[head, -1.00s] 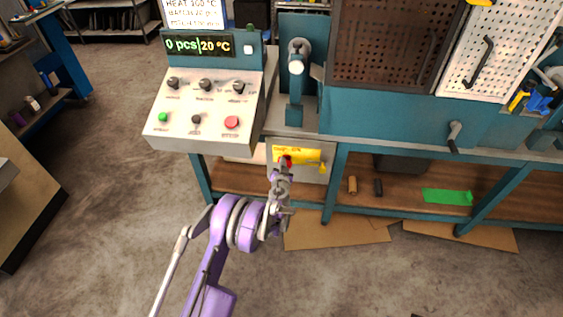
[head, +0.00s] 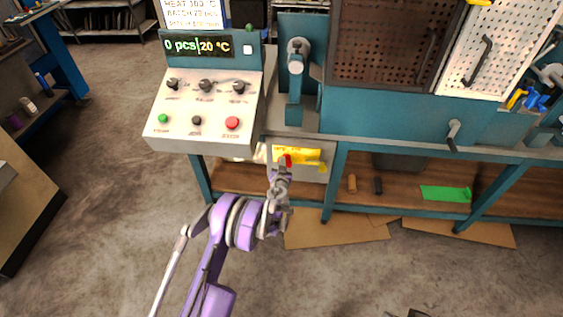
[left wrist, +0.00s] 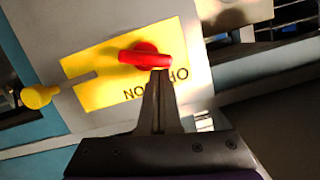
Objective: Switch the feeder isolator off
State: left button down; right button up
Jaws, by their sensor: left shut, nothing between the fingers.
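The feeder isolator is a red rotary handle (left wrist: 146,56) on a yellow plate (left wrist: 97,65) with black lettering, partly hidden, in the left wrist view. The handle lies nearly along the plate's length. In the head view the red handle (head: 285,160) and yellow plate (head: 303,154) sit on a grey box under the bench. My left gripper (left wrist: 161,72) is shut and empty, its tips at the lower edge of the red handle; I cannot tell if they touch. It also shows in the head view (head: 281,170). My right gripper is not clearly in view.
A yellow knob (left wrist: 38,97) sticks out beside the plate. Above is the control panel (head: 205,105) with knobs and buttons, its display (head: 198,46) reading 0 pcs and 20 °C. A hand lever (head: 454,138) hangs at the bench front. The floor before the bench is mostly clear.

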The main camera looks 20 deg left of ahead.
pick_arm(q)
jog(key=shift+a+f+n+p, duration=0.1)
jog(key=shift+a+n+p, duration=0.15)
jog(key=shift+n, duration=0.35)
pick_arm(e)
jog(key=shift+a+r, duration=0.35)
pick_arm(q)
jog(key=shift+s+f, duration=0.1)
pick_arm(e)
jog(key=shift+r, duration=0.15)
dwell(1.9)
pick_arm(q)
jog(key=s+d+r+p, duration=0.2)
jog(key=s+r, duration=0.4)
jog(key=s, duration=0.3)
jog(key=shift+d+r+p, duration=0.15)
jog(key=shift+d+p, duration=0.15)
jog(key=shift+d, duration=0.5)
pick_arm(e)
jog(key=shift+d+r, duration=0.85)
jog(key=shift+r, duration=0.3)
